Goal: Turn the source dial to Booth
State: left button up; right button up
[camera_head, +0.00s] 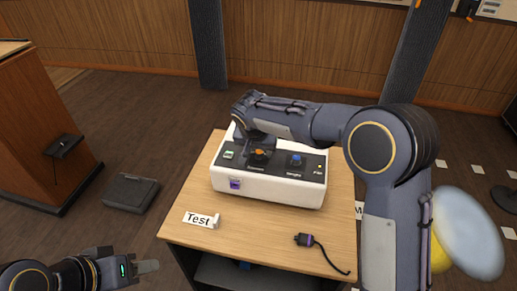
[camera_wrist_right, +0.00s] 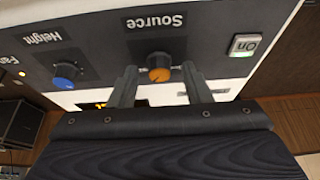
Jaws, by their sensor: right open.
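In the head view the orange knob (camera_head: 259,153) shows just beside my right gripper (camera_head: 250,150). The right wrist view shows my right gripper (camera_wrist_right: 159,75) open, with one finger on each side of the orange knob. I cannot tell whether the fingers touch it. The dial's position marks, including Booth, are not readable. My left gripper (camera_head: 147,266) is low at the left, away from the box; its jaw opening is unclear.
The white control box (camera_head: 268,188) stands on a wooden table (camera_head: 270,235). A blue Height knob (camera_wrist_right: 66,74) and a green-lit On switch (camera_wrist_right: 244,45) flank the dial. A Test card (camera_head: 199,219) and a small corded device (camera_head: 305,240) lie in front.

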grip_shut()
